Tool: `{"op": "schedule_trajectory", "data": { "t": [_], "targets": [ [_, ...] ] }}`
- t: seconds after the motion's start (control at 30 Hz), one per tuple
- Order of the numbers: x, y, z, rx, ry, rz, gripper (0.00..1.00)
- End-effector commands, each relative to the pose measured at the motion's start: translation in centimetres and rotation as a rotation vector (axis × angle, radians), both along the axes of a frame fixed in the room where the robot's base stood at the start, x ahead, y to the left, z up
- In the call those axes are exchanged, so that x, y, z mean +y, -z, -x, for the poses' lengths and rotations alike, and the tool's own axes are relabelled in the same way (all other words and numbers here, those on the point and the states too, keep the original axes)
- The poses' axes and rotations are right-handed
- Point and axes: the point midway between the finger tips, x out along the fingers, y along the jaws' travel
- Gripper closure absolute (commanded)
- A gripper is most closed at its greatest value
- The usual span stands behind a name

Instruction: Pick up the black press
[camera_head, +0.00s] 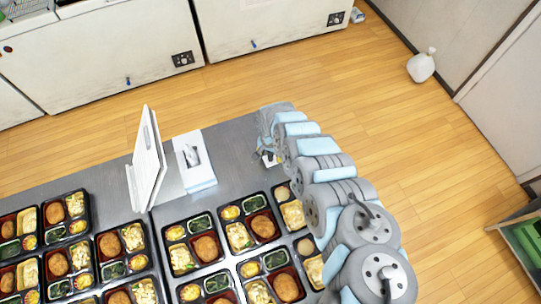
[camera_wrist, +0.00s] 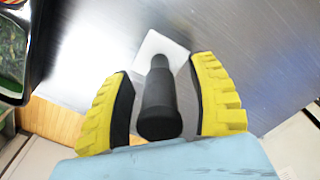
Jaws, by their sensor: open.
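The black press (camera_wrist: 160,104) shows in the wrist view as a dark round handle with a pale, flat square plate (camera_wrist: 153,44) at its far end. It lies between the two yellow ribbed fingers of my gripper (camera_wrist: 160,95). The fingers are open, with a visible gap on each side of the handle. In the head view my gripper (camera_head: 268,157) is low over the far right part of the metal table, and my arm hides most of the press there.
Several bento trays (camera_head: 181,246) fill the near part of the metal table (camera_head: 236,148). A white stand (camera_head: 147,160) and a tissue box (camera_head: 196,172) stand left of my gripper. A tray edge (camera_wrist: 14,98) shows at the wrist view's upper left.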

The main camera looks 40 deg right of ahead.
Motion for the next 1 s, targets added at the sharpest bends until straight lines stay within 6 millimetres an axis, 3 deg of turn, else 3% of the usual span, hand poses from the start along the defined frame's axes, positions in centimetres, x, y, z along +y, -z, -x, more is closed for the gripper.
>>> {"op": "schedule_trajectory", "data": {
  "t": [0.03,0.2,0.67,1.0],
  "targets": [
    [0.0,0.0,0.0,0.0,0.0,0.0,0.5],
    [0.0,0.0,0.0,0.0,0.0,-0.001,0.99],
    [0.0,-0.1,0.0,0.001,0.0,0.0,1.0],
    [0.1,-2.8,0.1,0.004,-0.002,-0.001,1.0]
  ]
}}
